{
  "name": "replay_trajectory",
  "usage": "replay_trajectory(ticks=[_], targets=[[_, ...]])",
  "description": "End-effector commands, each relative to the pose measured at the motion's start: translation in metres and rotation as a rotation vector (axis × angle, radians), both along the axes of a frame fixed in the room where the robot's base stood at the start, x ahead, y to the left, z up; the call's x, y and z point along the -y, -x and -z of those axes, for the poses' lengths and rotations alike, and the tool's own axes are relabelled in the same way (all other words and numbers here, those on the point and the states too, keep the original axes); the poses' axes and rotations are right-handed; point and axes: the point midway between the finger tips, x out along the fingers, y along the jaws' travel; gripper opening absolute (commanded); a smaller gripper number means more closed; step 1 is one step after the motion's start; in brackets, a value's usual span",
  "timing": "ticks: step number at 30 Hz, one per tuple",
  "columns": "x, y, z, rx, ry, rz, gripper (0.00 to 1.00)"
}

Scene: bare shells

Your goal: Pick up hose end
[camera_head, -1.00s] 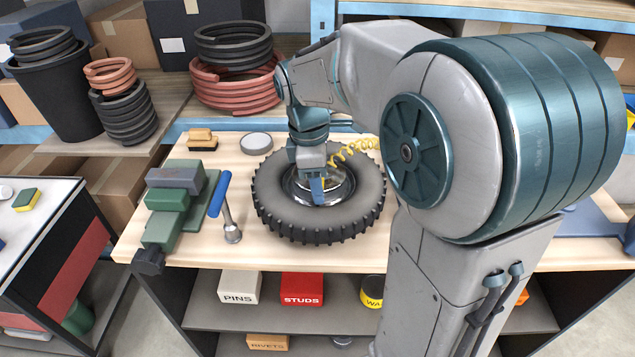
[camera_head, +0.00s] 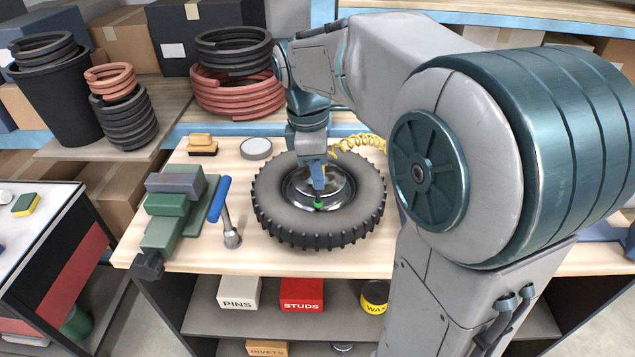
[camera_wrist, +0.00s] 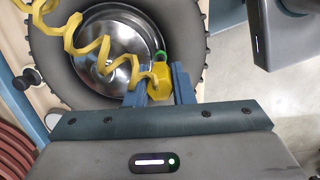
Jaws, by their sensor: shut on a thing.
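The hose end is a yellow block with a green tip; in the wrist view the hose end (camera_wrist: 161,80) sits between the two blue fingers of my gripper (camera_wrist: 160,88). The yellow coiled hose (camera_wrist: 95,45) runs from it to the upper left. In the head view my gripper (camera_head: 317,183) is shut on the hose end above the wheel's metal hub, and the green tip shows below the fingers. The coiled hose (camera_head: 358,143) also shows behind my gripper. Fingers hide part of the hose end in the head view.
The black tyre (camera_head: 270,205) lies flat on the wooden bench (camera_head: 200,255) under my gripper. A blue-handled tool (camera_head: 225,205) and a green vise (camera_head: 168,205) stand to its left. A round grey disc (camera_head: 256,148) and a brush (camera_head: 203,145) lie behind.

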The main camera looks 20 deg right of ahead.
Motion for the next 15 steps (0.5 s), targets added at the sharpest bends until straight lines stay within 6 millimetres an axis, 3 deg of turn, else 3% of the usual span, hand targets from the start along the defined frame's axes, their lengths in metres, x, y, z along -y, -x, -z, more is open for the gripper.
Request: replay_trajectory(ticks=[9,15], targets=[[0.064,0.024,-0.044,0.006,0.001,0.004,0.0],[0.094,0.036,-0.064,0.003,0.001,0.002,0.0]])
